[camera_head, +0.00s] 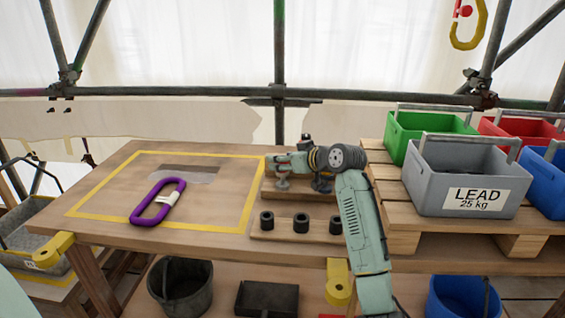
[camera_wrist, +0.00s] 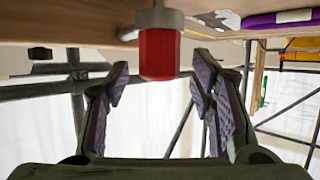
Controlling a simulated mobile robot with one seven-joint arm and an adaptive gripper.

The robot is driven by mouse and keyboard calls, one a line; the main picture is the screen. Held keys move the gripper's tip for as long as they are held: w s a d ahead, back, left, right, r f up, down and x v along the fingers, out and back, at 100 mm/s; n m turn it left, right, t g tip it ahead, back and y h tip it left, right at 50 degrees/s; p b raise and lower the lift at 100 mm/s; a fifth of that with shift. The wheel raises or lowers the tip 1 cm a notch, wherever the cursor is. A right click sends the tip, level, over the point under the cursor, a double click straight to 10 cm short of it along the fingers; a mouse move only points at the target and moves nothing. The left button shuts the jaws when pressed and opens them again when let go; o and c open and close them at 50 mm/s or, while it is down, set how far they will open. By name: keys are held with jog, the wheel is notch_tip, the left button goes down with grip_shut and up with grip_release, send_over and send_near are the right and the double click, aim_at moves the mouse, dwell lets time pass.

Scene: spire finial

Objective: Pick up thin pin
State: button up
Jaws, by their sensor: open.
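In the wrist view, a red faceted head (camera_wrist: 158,55) on a grey collar shows between and slightly beyond the two fingers of my gripper (camera_wrist: 161,78). I cannot tell whether it belongs to the thin pin. The wrist picture is upside down, with the wooden surface at the top. My gripper is open, with purple-grey pads clear of the red head on both sides. In the head view, my gripper (camera_head: 277,161) reaches left over a wooden rack (camera_head: 297,195) that holds grey-based pieces (camera_head: 283,184). My arm partly hides them, and the red head is hidden there.
A front block with black sockets (camera_head: 301,223) stands before the rack. A grey LEAD crate (camera_head: 465,170) and a green crate (camera_head: 430,128) stand on a pallet (camera_head: 400,198) at right.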

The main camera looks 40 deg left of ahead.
jog(key=shift+w+a+f, duration=0.1)
jog(key=shift+a+f, duration=0.15)
jog(key=shift+a, duration=0.15)
grip_shut()
dwell(0.4)
